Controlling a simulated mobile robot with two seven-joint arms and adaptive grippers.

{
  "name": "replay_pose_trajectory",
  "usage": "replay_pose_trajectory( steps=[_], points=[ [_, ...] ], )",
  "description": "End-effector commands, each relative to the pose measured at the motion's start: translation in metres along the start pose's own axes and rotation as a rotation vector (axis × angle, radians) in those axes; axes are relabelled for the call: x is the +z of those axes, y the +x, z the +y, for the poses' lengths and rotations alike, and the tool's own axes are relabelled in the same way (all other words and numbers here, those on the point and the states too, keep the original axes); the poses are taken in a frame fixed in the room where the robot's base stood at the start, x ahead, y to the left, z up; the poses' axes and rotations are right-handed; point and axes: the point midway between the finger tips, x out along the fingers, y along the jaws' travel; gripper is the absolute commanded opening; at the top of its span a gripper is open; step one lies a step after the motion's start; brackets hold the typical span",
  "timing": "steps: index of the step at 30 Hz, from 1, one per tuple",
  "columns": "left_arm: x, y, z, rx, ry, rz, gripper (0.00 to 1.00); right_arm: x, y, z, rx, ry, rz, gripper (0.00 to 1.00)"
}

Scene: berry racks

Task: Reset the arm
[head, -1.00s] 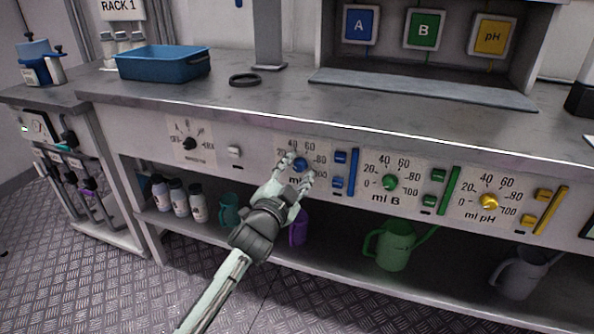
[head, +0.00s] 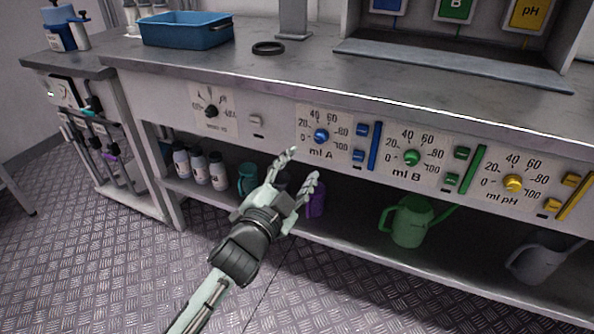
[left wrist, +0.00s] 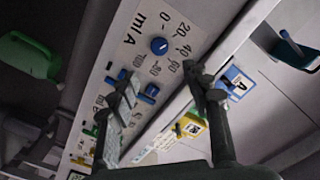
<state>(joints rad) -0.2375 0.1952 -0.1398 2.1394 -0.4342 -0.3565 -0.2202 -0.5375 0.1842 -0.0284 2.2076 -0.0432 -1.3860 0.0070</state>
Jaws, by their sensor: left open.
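My left gripper (head: 304,168) is open and empty in the head view. It hangs in front of the bench, just below and left of the blue ml A knob (head: 321,136), apart from the panel as far as I can tell. In the left wrist view the open fingers (left wrist: 165,92) point toward the panel, with the blue knob (left wrist: 159,46) beyond them. The left arm (head: 205,300) reaches in from the bottom left. My right gripper is not in view.
The bench (head: 330,75) carries a blue tray (head: 187,31) and a black ring (head: 268,48). A green ml B knob (head: 412,158) and a yellow ml pH knob (head: 513,183) sit farther right. Bottles and a green watering can (head: 408,225) stand on the lower shelf. The floor in front is clear.

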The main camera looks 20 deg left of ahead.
Motion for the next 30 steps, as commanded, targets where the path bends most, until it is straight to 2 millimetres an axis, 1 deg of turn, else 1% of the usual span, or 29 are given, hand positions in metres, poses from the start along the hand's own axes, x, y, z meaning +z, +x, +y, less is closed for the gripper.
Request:
replay_pose_trajectory(
  steps=[1, 4, 17, 20, 23, 26, 27, 29, 30],
  points=[
    [0.0, -0.004, 0.0, 0.0, 0.0, -0.001, 0.49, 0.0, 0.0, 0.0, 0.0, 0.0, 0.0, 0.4],
    [0.0, -0.008, -0.001, -0.001, 0.0, -0.001, 0.49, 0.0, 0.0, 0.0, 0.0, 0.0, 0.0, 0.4],
    [0.0, -0.009, 0.0, -0.001, -0.001, -0.001, 0.49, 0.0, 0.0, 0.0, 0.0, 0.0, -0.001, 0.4],
    [0.009, -0.01, 0.004, 0.012, -0.015, -0.029, 0.49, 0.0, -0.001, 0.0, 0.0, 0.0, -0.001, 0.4],
    [0.04, -0.017, 0.018, 0.057, -0.064, -0.135, 0.49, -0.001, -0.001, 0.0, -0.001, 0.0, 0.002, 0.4],
    [0.092, -0.037, 0.046, 0.135, -0.149, -0.321, 0.49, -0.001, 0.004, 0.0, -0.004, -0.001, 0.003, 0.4],
    [0.116, -0.051, 0.06, 0.17, -0.189, -0.411, 0.49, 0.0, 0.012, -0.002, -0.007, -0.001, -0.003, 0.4],
    [0.149, -0.075, 0.081, 0.224, -0.248, -0.55, 0.49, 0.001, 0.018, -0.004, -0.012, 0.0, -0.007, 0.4],
    [0.17, -0.094, 0.094, 0.259, -0.285, -0.64, 0.49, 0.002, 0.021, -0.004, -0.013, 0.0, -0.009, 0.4]
  ],
)
